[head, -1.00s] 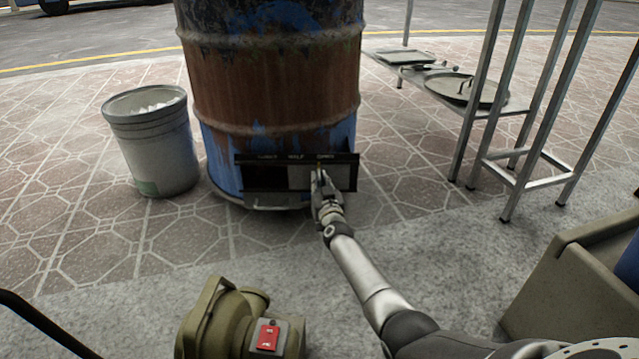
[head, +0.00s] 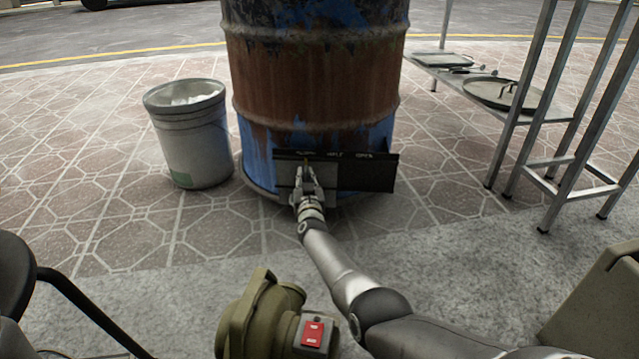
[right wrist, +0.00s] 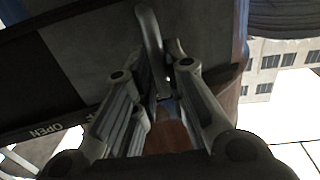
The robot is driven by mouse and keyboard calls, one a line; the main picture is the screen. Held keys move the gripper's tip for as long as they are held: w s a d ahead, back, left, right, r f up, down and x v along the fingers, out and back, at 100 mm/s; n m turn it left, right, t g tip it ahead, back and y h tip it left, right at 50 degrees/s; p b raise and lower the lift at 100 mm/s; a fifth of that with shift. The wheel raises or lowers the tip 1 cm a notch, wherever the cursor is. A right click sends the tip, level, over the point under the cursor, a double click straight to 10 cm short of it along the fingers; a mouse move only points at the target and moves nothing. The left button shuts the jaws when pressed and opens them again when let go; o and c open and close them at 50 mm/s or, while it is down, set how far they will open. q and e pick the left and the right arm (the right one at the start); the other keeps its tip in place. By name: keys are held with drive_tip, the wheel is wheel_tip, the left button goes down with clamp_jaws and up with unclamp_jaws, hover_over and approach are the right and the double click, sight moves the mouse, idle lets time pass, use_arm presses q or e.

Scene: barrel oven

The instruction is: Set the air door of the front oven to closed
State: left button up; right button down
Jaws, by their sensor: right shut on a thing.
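The front oven is a rusty blue barrel (head: 320,80). Its air door (head: 322,178) is a light grey sliding plate in a dark frame (head: 370,182) low on the barrel. The frame has white labels along its top, and the plate sits at the left end, with the dark part of the frame bare on the right. My right gripper (head: 306,172) is shut on the door's handle, in front of the plate. In the right wrist view the curved metal handle (right wrist: 149,38) stands between the fingers (right wrist: 165,75). My left gripper is not in view.
A metal bin (head: 190,135) stands left of the barrel. A metal rack (head: 560,112) with a round lid (head: 492,92) is on the right. A greenish blower with a red switch (head: 313,333) is at the front. Paved floor (head: 440,150) lies between barrel and rack.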

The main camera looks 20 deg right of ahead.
drive_tip(key=shift+w+a, duration=0.1)
drive_tip(key=shift+a, duration=0.3)
drive_tip(key=c, duration=1.8)
unclamp_jaws()
drive_tip(key=shift+a, duration=0.1)
drive_tip(key=shift+o, duration=1.4)
drive_tip(key=shift+w+a, duration=0.1)
drive_tip(key=shift+a, duration=0.05)
drive_tip(key=shift+d, duration=0.2)
